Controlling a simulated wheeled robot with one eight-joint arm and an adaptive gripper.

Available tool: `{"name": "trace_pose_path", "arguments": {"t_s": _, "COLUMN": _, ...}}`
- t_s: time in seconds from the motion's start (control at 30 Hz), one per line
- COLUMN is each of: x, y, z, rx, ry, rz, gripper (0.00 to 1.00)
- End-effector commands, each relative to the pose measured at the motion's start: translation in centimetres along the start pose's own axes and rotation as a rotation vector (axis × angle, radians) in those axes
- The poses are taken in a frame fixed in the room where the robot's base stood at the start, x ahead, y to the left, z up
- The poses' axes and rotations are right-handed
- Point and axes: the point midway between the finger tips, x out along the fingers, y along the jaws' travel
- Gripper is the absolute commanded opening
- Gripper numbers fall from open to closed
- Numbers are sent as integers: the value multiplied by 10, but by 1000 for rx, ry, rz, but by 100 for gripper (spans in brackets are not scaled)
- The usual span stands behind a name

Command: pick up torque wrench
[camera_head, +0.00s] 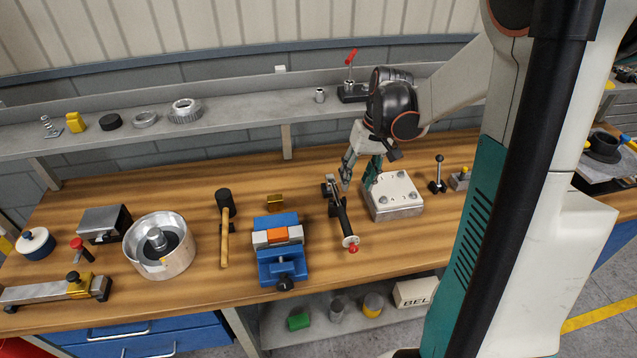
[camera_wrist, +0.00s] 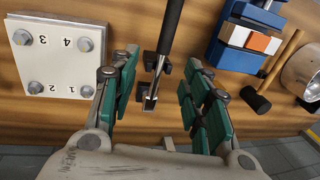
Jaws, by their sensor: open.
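The torque wrench (camera_head: 342,215) has a dark shaft and a red-tipped end, and rests on a dark holder on the wooden bench, between the blue vise and the white numbered block. In the wrist view the wrench (camera_wrist: 170,32) runs from the top edge down to its head, which lies between the finger pads. My gripper (camera_head: 357,172) is open above and close to the wrench's far end. In the wrist view the gripper (camera_wrist: 157,92) shows its green fingers spread on both sides of the wrench. I cannot tell whether a finger touches it.
The white block with bolts (camera_head: 394,196) stands just right of the wrench. A blue vise (camera_head: 280,255) and a mallet (camera_head: 225,230) are to the left. A lever with a black knob (camera_head: 438,175) stands farther right. A grey shelf (camera_head: 240,116) runs behind.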

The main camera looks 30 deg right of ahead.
Motion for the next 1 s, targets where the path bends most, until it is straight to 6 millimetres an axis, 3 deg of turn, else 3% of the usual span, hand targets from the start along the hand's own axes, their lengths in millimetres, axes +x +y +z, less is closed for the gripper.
{"name": "trace_pose_path", "arguments": {"t_s": 0.4, "x": 72, "y": 0, "z": 0, "rx": -1, "ry": -1, "rz": -1, "gripper": 43}}
{"name": "trace_pose_path", "arguments": {"t_s": 0.77, "x": 94, "y": -2, "z": 2, "rx": 0, "ry": -1, "rz": -1, "gripper": 43}}
{"name": "trace_pose_path", "arguments": {"t_s": 1.0, "x": 128, "y": -8, "z": 7, "rx": -1, "ry": -1, "rz": -1, "gripper": 43}}
